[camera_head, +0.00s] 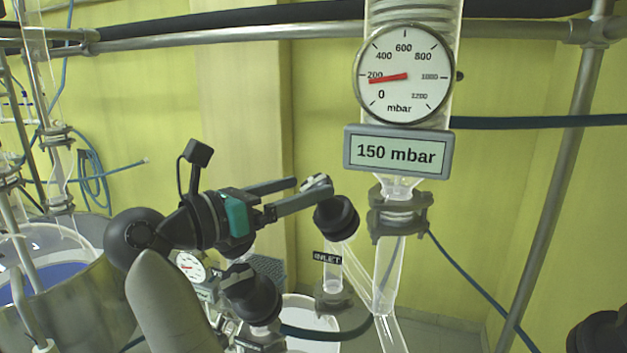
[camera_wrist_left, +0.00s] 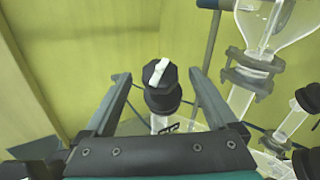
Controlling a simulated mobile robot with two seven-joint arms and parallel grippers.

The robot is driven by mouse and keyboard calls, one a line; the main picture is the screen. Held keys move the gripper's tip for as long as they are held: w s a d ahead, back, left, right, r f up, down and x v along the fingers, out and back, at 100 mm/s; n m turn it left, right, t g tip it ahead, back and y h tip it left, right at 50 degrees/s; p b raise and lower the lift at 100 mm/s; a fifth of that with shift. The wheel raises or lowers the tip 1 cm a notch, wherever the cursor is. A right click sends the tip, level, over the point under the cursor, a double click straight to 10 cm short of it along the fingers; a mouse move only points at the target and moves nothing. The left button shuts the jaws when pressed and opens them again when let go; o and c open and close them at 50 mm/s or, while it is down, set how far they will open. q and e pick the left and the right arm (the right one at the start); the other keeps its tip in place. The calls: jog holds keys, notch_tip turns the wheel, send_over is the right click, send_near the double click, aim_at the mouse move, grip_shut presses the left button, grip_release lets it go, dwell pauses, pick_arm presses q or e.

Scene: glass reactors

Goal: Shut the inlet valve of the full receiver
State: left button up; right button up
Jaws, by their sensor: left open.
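The inlet valve has a black body (camera_head: 336,215) above a glass tube with an "INLET" label (camera_head: 327,258). In the left wrist view its black knob (camera_wrist_left: 153,79) with a white bar sits between my fingers, gaps on both sides. The bar runs roughly up and down that picture, slightly tilted. My left gripper (camera_head: 312,186) is open, its fingertips around the knob in the head view; it also shows in the left wrist view (camera_wrist_left: 160,76). The fingers partly hide the knob in the head view. Which receiver is full cannot be told. My right gripper is not identifiable.
A round gauge (camera_head: 404,76) and a display (camera_head: 397,152) reading 150 mbar hang above right. A second black valve (camera_head: 250,295) stands below my left gripper. A slanted metal post (camera_head: 560,180) is at right, a horizontal pipe (camera_head: 230,33) on top. Hoses cross the lower area.

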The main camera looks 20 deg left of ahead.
aim_at(311, 185)
pick_arm(q)
jog(key=shift+x, duration=1.65)
jog(key=c, duration=1.4)
